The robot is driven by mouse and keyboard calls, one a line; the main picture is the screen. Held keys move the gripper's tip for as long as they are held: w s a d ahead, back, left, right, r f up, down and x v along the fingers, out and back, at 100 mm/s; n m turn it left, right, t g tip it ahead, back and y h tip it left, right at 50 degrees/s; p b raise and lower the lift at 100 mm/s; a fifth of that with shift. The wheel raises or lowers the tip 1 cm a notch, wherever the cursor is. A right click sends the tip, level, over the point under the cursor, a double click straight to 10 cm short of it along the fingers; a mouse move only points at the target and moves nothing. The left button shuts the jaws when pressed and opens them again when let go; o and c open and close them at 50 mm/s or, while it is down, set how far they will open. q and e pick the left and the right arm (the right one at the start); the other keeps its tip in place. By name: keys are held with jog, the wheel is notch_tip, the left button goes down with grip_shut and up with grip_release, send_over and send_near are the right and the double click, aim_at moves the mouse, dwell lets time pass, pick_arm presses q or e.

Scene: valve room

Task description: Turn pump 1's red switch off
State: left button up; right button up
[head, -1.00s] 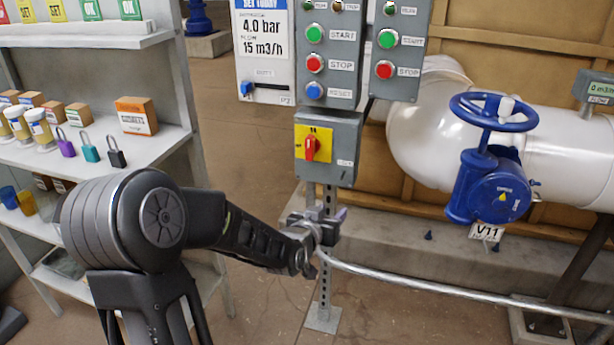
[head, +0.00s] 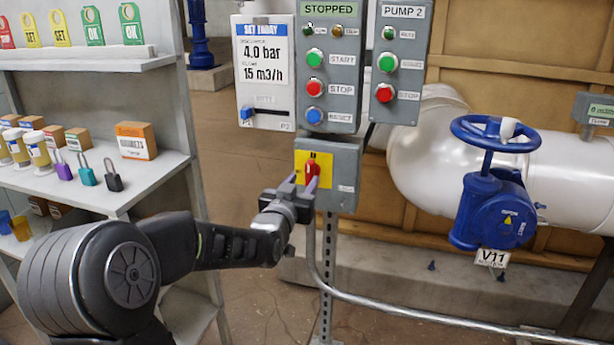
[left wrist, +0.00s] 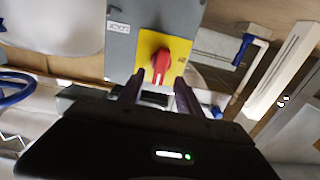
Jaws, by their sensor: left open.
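The red switch (head: 312,170) sits on a yellow plate on the front of a small grey box (head: 346,173), below a panel whose display reads STOPPED. Its handle looks about upright in the head view. In the left wrist view the red switch (left wrist: 160,60) is straight ahead of the fingers. My left gripper (head: 303,186) is open at the switch, its fingers partly covering the plate's lower part. In the left wrist view, the gripper (left wrist: 159,84) has one finger on each side of the handle's lower end; contact cannot be told. My right gripper is not in view.
The grey button panel (head: 328,75) is above the box, with the PUMP 2 panel (head: 401,65) beside it. A blue valve wheel (head: 495,133) on a white pipe stands to the right. A shelf (head: 120,190) with padlocks and boxes is left. A metal conduit (head: 400,305) runs low.

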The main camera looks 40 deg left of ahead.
aim_at(308, 174)
pick_arm(q)
jog(key=shift+x, duration=1.9)
grip_shut()
